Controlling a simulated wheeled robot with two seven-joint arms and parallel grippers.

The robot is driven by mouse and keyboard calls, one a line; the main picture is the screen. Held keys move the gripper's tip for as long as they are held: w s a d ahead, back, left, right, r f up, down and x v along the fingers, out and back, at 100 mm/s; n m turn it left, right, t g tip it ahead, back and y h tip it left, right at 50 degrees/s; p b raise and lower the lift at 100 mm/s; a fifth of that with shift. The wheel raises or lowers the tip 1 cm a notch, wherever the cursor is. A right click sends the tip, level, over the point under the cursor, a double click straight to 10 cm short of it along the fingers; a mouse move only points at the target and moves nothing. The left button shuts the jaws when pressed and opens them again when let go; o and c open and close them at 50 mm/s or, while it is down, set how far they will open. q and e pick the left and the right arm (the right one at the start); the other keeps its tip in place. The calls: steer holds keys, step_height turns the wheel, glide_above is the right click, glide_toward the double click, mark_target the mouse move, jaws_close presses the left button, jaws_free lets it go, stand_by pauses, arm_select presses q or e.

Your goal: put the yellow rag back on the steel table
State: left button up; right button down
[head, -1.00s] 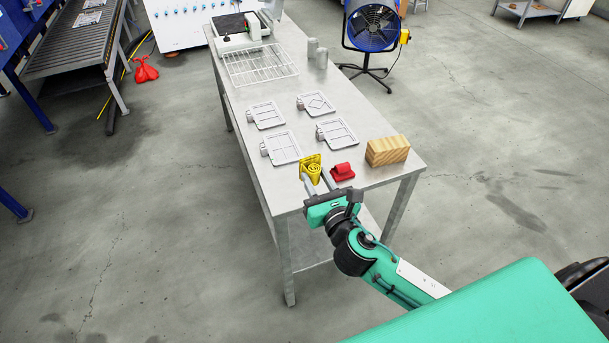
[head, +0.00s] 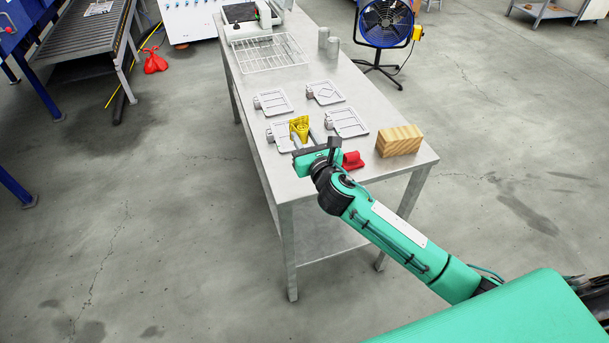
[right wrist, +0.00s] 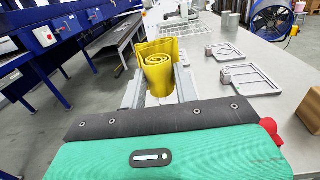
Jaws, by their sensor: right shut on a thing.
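The yellow rag (head: 299,127) is rolled up and held between the fingers of my right gripper (head: 303,136), over the near end of the steel table (head: 275,184). In the right wrist view the rag (right wrist: 158,68) shows its spiral roll between the two grey fingers, and the steel table (right wrist: 290,100) spreads to the right. The rag looks raised above the tabletop, though the exact gap cannot be told. The right gripper is shut on the rag. My left gripper is in neither view.
A red rag (head: 353,160) lies beside the gripper, partly hidden by it. A wooden block (head: 399,141) stands at the near right corner. Several grey frames, such as this one (head: 346,122), lie around the rag. A wire rack (head: 268,53) lies farther back.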

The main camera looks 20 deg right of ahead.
steer(key=b, duration=0.1)
glide_above(305, 182)
step_height(305, 182, down, 8)
steer(key=shift+f, duration=0.2)
steer(key=shift+f+b, duration=1)
steer(key=shift+f, duration=1.55)
steer(key=shift+f, duration=0.15)
steer(key=c, duration=1.1)
jaws_free()
steer(key=shift+o, duration=0.2)
